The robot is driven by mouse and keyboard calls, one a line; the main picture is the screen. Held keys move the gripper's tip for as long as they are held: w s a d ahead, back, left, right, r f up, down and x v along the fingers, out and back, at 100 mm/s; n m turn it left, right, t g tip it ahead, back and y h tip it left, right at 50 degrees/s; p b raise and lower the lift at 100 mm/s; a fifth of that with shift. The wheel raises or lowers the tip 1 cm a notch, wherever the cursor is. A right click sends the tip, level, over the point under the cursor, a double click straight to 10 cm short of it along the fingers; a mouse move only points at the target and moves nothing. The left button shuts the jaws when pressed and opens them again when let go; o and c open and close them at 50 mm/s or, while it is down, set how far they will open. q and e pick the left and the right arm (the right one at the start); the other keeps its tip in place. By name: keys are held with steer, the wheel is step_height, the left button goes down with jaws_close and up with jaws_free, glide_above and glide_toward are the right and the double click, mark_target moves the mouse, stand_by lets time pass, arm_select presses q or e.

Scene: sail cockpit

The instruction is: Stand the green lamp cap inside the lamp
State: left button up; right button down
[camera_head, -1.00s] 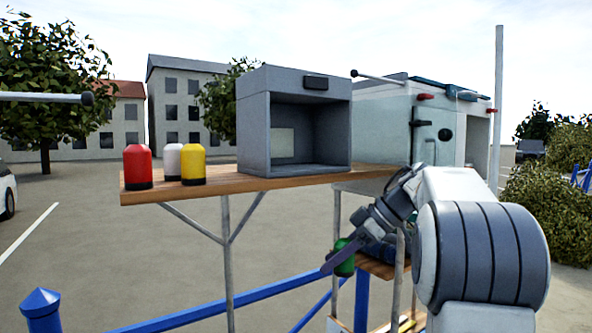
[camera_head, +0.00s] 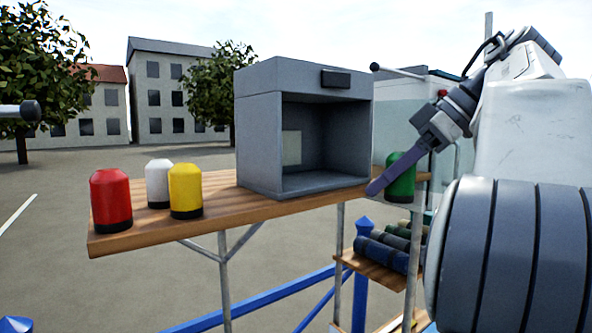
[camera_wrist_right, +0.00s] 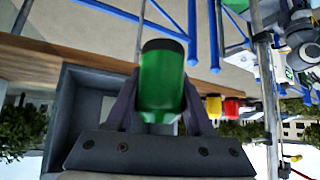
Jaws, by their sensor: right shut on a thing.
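The green lamp cap (camera_head: 401,178) has a black base rim and is held upright in my right gripper (camera_head: 385,182), at the right end of the wooden shelf. The cap also shows between the two fingers in the right wrist view (camera_wrist_right: 162,82). The lamp is the grey box (camera_head: 258,135) with an open front, standing on the shelf. Its inside looks empty apart from a pale panel on the back wall. The gripper and cap are at the right of the opening, outside it. My left gripper is not in view.
Red (camera_head: 111,200), white (camera_head: 159,183) and yellow (camera_head: 186,190) caps stand on the left of the wooden shelf (camera_head: 140,236). A lower shelf (camera_head: 375,270) holds dark rolled items. A pale cabinet (camera_head: 400,120) stands behind at the right.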

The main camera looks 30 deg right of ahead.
steer(key=w+p, duration=0.1)
steer(key=w, duration=0.3)
steer(key=w+a+p, duration=0.1)
steer(key=w+p, duration=0.1)
steer(key=w, duration=0.3)
steer(key=w+a+r+p, duration=0.1)
steer(key=w+p, duration=0.1)
steer(key=w, duration=0.2)
steer(key=shift+w, duration=0.3)
steer(key=w+p, duration=0.1)
steer(key=w, duration=0.1)
steer(key=w+a+p, duration=0.1)
steer(key=w, duration=0.1)
steer(key=shift+w, duration=0.2)
steer(key=shift+s+d+f, duration=0.15)
steer(key=shift+s+f, duration=0.05)
steer(key=shift+f, duration=0.15)
steer(key=shift+f, duration=0.1)
steer(key=shift+f, duration=0.15)
steer(key=shift+c, duration=1.4)
jaws_free()
